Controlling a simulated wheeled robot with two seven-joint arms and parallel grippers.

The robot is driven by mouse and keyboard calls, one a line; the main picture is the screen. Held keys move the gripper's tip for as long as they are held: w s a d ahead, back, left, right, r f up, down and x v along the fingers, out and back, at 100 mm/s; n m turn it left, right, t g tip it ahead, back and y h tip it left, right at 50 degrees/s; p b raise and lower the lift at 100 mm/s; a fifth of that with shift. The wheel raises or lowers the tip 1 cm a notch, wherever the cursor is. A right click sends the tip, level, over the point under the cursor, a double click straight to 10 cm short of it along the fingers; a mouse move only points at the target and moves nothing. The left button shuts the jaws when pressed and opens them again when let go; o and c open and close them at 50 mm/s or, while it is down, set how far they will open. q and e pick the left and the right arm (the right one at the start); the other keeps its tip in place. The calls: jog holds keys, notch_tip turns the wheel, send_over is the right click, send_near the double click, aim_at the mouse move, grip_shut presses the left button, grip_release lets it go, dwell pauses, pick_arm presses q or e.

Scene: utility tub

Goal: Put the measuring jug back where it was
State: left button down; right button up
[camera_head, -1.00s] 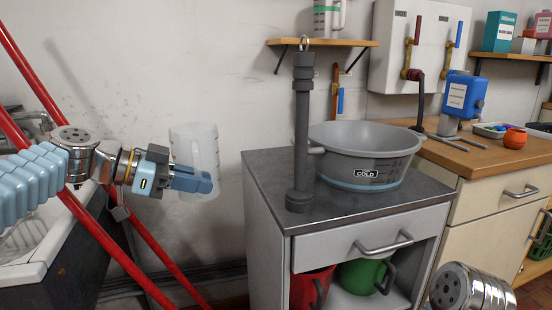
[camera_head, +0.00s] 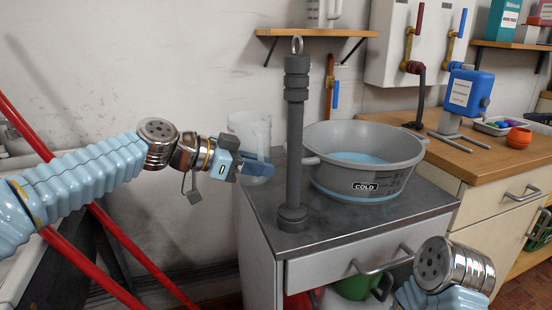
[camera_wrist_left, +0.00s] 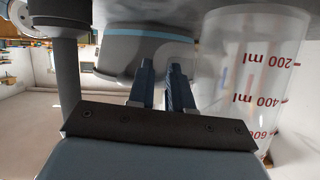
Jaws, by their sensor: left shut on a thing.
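The measuring jug (camera_head: 247,126) is a clear, pale jug with red marks, seen at the left back edge of the grey cabinet top. My left gripper (camera_head: 262,170) is shut on it, seemingly at the handle side. In the left wrist view the jug (camera_wrist_left: 262,70) stands just right of the two fingers (camera_wrist_left: 165,85), its numbers upside down. The fingers hide part of the grip. I cannot tell whether the jug touches the cabinet top. My right gripper is out of view; only part of that arm shows at lower right.
A grey tub (camera_head: 325,140) of water labelled COLD stands on the cabinet top (camera_head: 340,226). A dark grey post (camera_head: 296,150) rises close right of the jug. A wall shelf (camera_head: 315,33) bears a white container. Bare top lies in front of the tub.

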pick_arm(q)
jog(key=d, duration=0.2)
jog(key=w+d+p, duration=0.1)
jog(key=d, duration=0.1)
jog(key=shift+w+r, duration=0.1)
jog(key=shift+w, duration=0.1)
jog(key=shift+a+f, duration=0.15)
jog(key=shift+f, duration=0.3)
jog(key=c, duration=1)
grip_release()
jog(key=shift+c, duration=0.2)
jog(key=shift+a, duration=0.1)
jog(key=shift+s+a+r, duration=0.1)
jog(key=shift+a+r, duration=0.05)
jog(key=shift+a, duration=0.2)
jog(key=b+v, duration=0.2)
jog(key=v, duration=0.9)
